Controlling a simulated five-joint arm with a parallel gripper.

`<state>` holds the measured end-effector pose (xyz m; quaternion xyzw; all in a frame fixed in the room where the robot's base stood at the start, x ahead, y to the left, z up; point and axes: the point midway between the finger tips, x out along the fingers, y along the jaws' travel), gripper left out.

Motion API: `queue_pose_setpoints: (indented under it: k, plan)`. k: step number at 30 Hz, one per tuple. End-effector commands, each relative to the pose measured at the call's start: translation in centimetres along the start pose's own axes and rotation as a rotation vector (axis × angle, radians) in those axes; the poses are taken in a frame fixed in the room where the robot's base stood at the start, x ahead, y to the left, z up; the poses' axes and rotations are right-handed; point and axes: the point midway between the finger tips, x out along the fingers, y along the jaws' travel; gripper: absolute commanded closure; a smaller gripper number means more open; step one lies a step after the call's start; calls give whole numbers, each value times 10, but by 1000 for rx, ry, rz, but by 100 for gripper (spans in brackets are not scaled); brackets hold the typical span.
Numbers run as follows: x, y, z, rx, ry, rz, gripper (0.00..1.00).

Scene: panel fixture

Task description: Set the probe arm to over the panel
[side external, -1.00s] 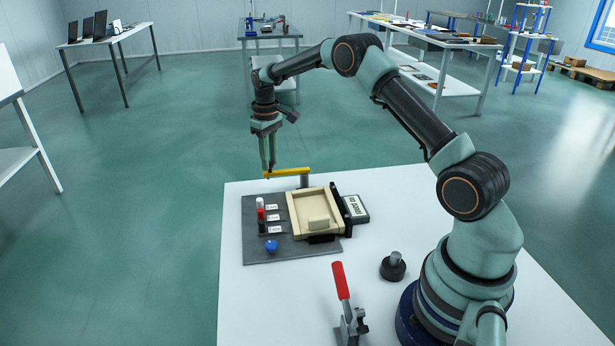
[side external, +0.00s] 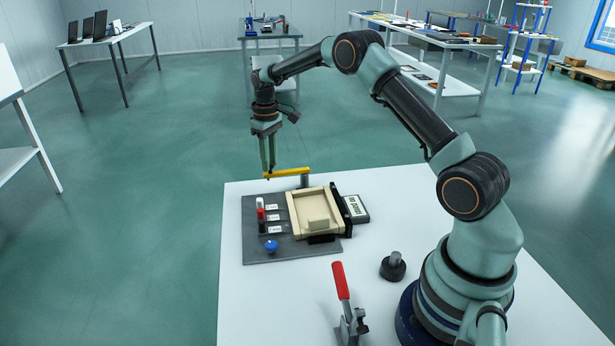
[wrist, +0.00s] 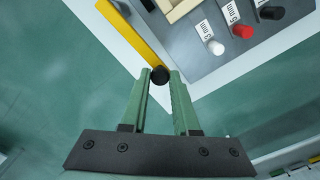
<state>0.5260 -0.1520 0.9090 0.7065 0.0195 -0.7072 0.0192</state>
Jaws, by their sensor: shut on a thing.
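The probe arm is a yellow bar (side external: 290,172) on a grey post (side external: 304,181) at the back edge of the fixture plate (side external: 262,249). In the side view the bar points left from its post, behind the beige panel frame (side external: 292,212). My gripper (side external: 268,172) is at the bar's left end. In the wrist view my gripper (wrist: 160,77) is shut on a round black knob (wrist: 160,75) at the end of the yellow bar (wrist: 133,34). The bar is not over the panel. The display (side external: 355,207) right of the frame is too small to read surely.
A red-handled toggle clamp (side external: 341,282) and a black knobbed piece (side external: 393,267) are nearer on the white table (side external: 285,300).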

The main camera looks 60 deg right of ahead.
Motion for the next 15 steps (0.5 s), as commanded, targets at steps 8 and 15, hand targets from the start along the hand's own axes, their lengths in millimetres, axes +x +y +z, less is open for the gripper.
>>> queue_pose_setpoints:
  k: [8, 15]
  plan:
    - [-2, -12, 13, -189, 3, 2, 100]
    - [-3, -21, 32, -415, 4, 2, 100]
